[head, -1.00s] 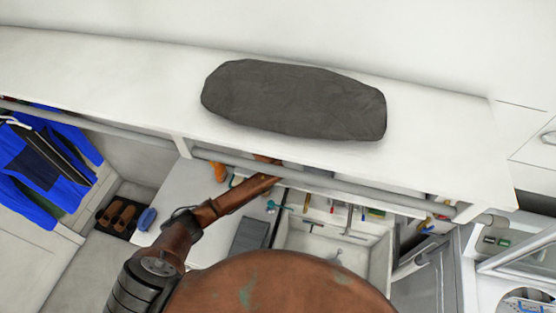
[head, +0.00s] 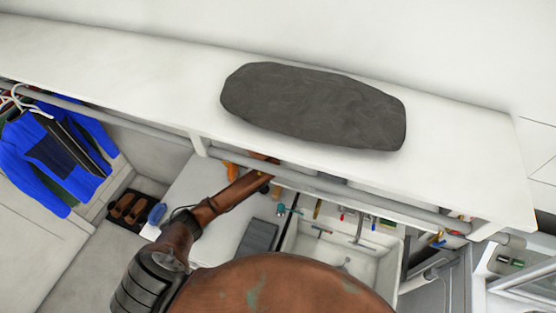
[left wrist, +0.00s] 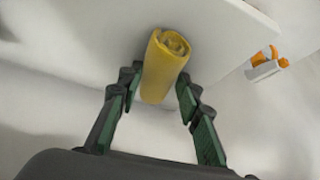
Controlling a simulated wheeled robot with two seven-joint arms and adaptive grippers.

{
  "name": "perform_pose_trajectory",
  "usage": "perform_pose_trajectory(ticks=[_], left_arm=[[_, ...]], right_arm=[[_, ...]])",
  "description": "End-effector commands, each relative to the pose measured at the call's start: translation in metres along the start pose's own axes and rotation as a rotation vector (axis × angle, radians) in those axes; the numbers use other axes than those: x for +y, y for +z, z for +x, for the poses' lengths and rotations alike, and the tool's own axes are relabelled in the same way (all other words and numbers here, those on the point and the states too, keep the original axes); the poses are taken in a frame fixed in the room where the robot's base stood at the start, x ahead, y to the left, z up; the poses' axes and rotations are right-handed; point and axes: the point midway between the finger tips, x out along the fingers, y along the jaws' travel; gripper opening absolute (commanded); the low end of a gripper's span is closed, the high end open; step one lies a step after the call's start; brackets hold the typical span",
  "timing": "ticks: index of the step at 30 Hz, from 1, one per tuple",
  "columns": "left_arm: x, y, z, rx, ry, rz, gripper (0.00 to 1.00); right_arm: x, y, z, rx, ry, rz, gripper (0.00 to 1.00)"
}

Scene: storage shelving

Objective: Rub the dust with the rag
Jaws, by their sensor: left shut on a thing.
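A yellow rolled rag (left wrist: 164,68) is held between the fingers of my left gripper (left wrist: 158,82) in the left wrist view. The fingers are shut on it, and the coiled end of the roll points away from the gripper. In the head view my left arm reaches under the white shelf (head: 120,62), and its gripper and the rag are hidden there. I cannot make out any dust for certain in either view. My right gripper is not in view.
A large dark grey bundle (head: 312,106) lies on the shelf. A grey rail (head: 350,190) runs below the shelf edge, close to my left arm. Blue clothes (head: 32,150) hang at left. A white sink (head: 330,248) with small tools is below. An orange and white object (left wrist: 266,62) shows in the wrist view.

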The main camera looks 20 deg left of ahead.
Motion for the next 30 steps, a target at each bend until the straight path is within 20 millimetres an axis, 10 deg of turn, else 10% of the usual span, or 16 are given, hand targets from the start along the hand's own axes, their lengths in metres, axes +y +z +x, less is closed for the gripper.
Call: perform_pose_trajectory(ticks=[30], left_arm=[[-0.003,-0.032,-0.048,0.004,0.003,0.0,0.05]], right_arm=[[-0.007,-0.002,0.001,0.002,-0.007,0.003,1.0]])
